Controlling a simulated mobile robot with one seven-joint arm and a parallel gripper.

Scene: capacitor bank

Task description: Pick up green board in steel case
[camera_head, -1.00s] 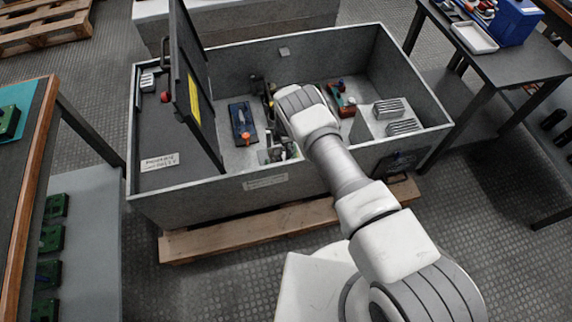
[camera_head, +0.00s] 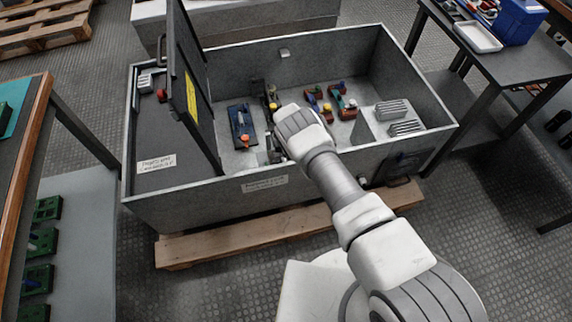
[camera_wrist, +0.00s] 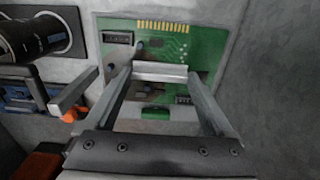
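The green board (camera_wrist: 148,40) shows in the wrist view, with a row of gold contacts along its top edge and dark connectors on its face. It lies flat against grey metal. My gripper (camera_wrist: 158,73) is in front of it, its two fingers spread wide. A light grey bar spans between the fingertips, over the board; I cannot tell whether they touch it. The steel case (camera_head: 215,190) stands open in the head view with my arm reaching into it. My wrist hides the board and most of the gripper there.
A dark upright panel (camera_head: 187,85) with a yellow label stands in the case's left part. A blue unit with an orange knob (camera_head: 242,125) and red and green parts (camera_head: 343,102) lie inside. Tables stand left (camera_head: 22,180) and right (camera_head: 520,68).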

